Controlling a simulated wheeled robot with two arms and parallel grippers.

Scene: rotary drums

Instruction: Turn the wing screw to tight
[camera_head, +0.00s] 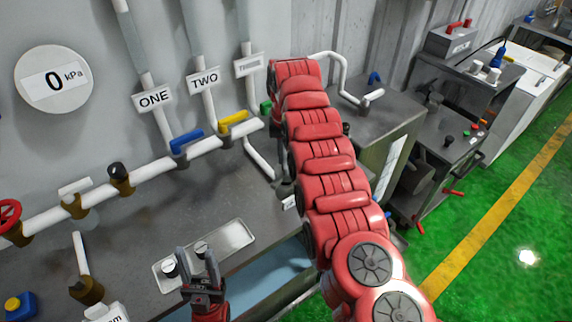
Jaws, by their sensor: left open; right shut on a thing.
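I cannot make out the wing screw. A dark metal piece (283,188) beside a small white label (289,202) shows partly at the left edge of my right arm, too covered to identify. My red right arm reaches from the bottom right up to the middle and covers that part of the bench. My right gripper is hidden behind this arm. My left gripper (195,252) is low in the picture, left of my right arm, with its fingers apart and nothing seen between them. It is over the near part of a shallow metal tray (236,237).
White pipes with a blue lever (187,140), a yellow lever (232,121) and a red wheel (9,214) run along the wall. A gauge (54,79) reads 0 kPa. Grey cabinets (376,128) stand at the right. Green floor (500,240) is clear there.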

